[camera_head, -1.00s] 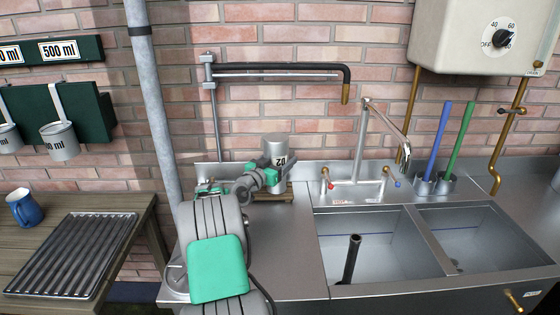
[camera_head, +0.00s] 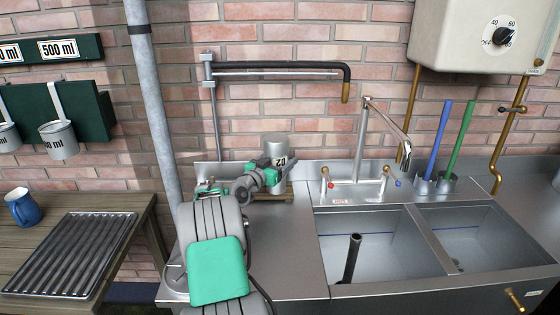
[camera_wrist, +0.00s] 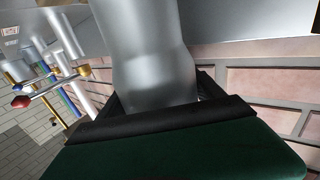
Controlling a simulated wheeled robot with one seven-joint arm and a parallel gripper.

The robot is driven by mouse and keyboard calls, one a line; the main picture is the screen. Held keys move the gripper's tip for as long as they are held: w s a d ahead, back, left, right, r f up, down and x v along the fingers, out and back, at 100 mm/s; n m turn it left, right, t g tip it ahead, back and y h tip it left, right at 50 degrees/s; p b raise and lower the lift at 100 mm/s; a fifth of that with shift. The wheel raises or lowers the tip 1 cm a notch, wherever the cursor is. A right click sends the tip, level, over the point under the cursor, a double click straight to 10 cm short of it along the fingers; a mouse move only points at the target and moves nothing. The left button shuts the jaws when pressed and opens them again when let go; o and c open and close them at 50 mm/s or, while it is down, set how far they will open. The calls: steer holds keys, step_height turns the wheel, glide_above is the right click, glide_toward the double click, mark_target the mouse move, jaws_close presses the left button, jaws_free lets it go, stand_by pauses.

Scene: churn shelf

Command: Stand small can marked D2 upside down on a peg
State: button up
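The small can marked D2 (camera_head: 278,148) is a grey metal cylinder at the back of the steel counter, left of the sink. Its mark reads turned over, and the can leans a little. My gripper (camera_head: 270,177) is at its lower part. In the wrist view the can (camera_wrist: 152,55) fills the space between the dark fingers (camera_wrist: 155,108), which appear closed on its sides. A low wooden base (camera_head: 287,196) shows below and behind my gripper. No peg can be made out; my gripper and the can hide that spot.
A swing-arm pipe (camera_head: 280,68) hangs on the brick wall above the can. The tap (camera_head: 360,150) and sink basins (camera_head: 365,235) are to the right, with a dark standpipe (camera_head: 352,258). A grey vertical pipe (camera_head: 152,100) stands left. The counter front (camera_head: 285,250) is clear.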

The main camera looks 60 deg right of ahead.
steer(key=o, duration=0.4)
steer(key=shift+a+f, duration=0.1)
